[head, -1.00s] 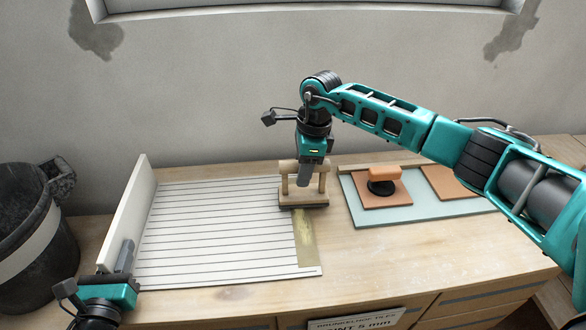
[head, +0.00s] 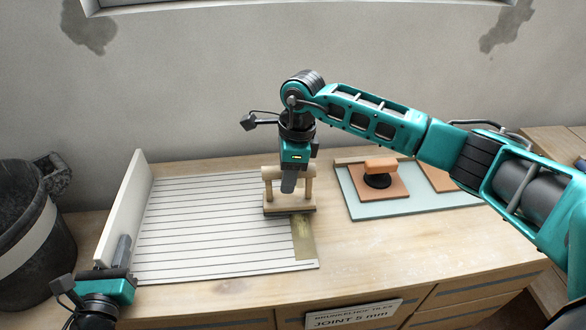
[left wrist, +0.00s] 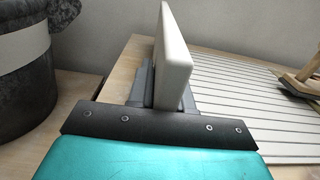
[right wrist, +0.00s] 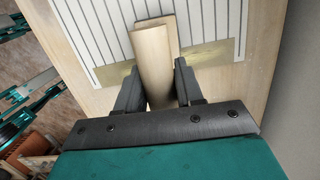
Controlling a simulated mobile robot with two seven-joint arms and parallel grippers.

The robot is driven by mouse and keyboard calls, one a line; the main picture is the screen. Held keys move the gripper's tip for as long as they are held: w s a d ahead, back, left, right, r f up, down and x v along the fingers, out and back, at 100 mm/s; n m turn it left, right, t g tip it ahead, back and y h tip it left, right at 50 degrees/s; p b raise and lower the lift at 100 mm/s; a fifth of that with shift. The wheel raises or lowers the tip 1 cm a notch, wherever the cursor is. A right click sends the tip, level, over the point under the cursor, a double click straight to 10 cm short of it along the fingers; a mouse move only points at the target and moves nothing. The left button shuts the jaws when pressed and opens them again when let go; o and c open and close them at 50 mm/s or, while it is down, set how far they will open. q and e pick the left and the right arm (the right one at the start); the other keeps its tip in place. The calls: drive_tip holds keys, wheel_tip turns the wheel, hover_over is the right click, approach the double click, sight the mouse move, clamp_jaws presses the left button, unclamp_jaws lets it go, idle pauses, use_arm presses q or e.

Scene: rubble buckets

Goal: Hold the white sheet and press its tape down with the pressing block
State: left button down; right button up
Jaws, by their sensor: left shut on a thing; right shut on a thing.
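The white sheet (head: 210,225) with dark parallel lines lies flat on the table. Beside its left edge stands a white upright panel (head: 125,205). My left gripper (head: 122,255) is shut on the near end of that panel (left wrist: 172,60). The yellowish tape (head: 304,240) runs along the sheet's right edge. The wooden pressing block (head: 289,207) stands upright over the tape, hiding part of it. My right gripper (head: 289,182) is shut on the block's handle bar (right wrist: 152,65). Tape shows on both sides of the block in the right wrist view (right wrist: 118,76). Whether the block touches it, I cannot tell.
A pale board (head: 410,211) with brown tiles and an orange-handled tool (head: 381,168) lies right of the block. A dark bucket (head: 25,265) stands at the left. A tile-joint label (head: 350,314) is on the table front. Bare wood (head: 375,250) is free at front right.

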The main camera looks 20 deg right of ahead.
sight(310, 170)
drive_tip(key=shift+s+a+r, duration=0.1)
drive_tip(key=shift+s+a, duration=0.1)
drive_tip(key=shift+s, duration=0.65)
drive_tip(key=shift+s+d, duration=0.2)
drive_tip(key=shift+d, duration=0.8)
drive_tip(key=shift+s+d, duration=0.2)
drive_tip(key=shift+d, duration=0.75)
drive_tip(key=s+a, duration=0.2)
drive_tip(key=a, duration=0.3)
wheel_tip(310, 170, up, 6)
drive_tip(key=shift+w+d+r, duration=0.2)
drive_tip(key=shift+r, duration=0.05)
